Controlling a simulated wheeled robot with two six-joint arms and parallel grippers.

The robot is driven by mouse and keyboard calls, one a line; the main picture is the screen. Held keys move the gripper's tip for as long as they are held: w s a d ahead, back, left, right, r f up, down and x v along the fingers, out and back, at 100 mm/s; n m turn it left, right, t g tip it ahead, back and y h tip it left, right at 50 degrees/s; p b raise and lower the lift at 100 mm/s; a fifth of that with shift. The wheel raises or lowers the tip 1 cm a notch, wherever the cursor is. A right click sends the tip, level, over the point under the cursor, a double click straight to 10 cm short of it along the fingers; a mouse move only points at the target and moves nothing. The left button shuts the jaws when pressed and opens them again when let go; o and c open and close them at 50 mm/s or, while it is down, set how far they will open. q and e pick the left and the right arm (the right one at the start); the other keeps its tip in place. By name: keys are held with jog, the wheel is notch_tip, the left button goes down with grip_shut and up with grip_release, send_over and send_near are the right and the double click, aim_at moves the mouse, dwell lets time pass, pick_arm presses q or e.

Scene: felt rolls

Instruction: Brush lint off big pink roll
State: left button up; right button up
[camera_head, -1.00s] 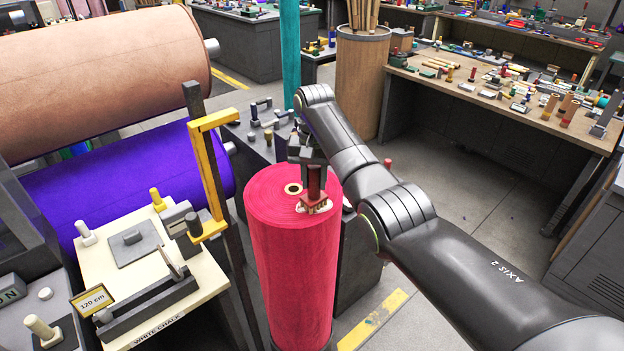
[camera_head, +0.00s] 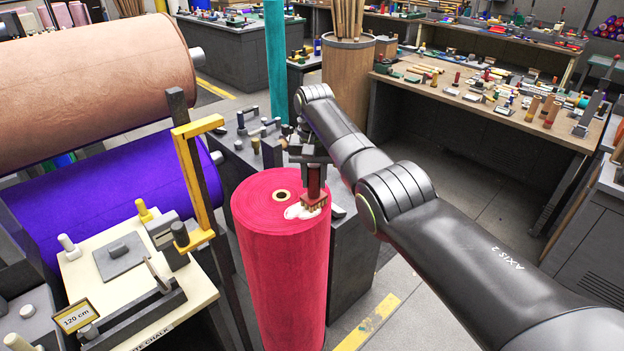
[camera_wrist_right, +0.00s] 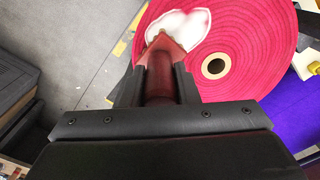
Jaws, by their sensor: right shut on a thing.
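The big pink roll (camera_head: 283,260) stands upright in the middle of the head view, with a round core hole in its top. White lint (camera_head: 296,212) lies on the top near the front right edge; it also shows as a white patch in the right wrist view (camera_wrist_right: 183,24). My right gripper (camera_head: 314,172) is shut on the red handle of a brush (camera_head: 314,197). The brush is upright, its bristles at the roll's top beside the lint; whether they touch it I cannot tell. In the right wrist view the handle (camera_wrist_right: 161,78) sits between the fingers. My left gripper is not in view.
A cream cutting table (camera_head: 104,264) with tools stands at the left, beside a yellow-and-dark post (camera_head: 197,185). Purple (camera_head: 110,190) and tan (camera_head: 90,85) rolls lie behind it. A grey cabinet stands directly behind the pink roll. Open floor (camera_head: 450,190) lies to the right.

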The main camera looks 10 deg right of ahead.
jog(key=shift+s+a+p, duration=0.55)
jog(key=shift+a+p, duration=0.2)
jog(key=shift+s+a+f, duration=0.15)
jog(key=shift+s+a, duration=0.5)
jog(key=shift+a, duration=0.15)
jog(key=shift+s+a, duration=0.1)
jog(key=shift+s+a, duration=0.55)
jog(key=shift+a, duration=0.25)
jog(key=shift+s+a, duration=0.55)
jog(key=shift+a, duration=0.2)
jog(key=shift+w+d, duration=0.1)
jog(key=shift+w+d+r, duration=0.15)
jog(key=shift+w+d, duration=0.45)
jog(key=shift+d, duration=0.2)
jog(key=shift+w+d+r, duration=0.15)
jog(key=shift+w+d, duration=0.4)
jog(key=shift+d, duration=0.2)
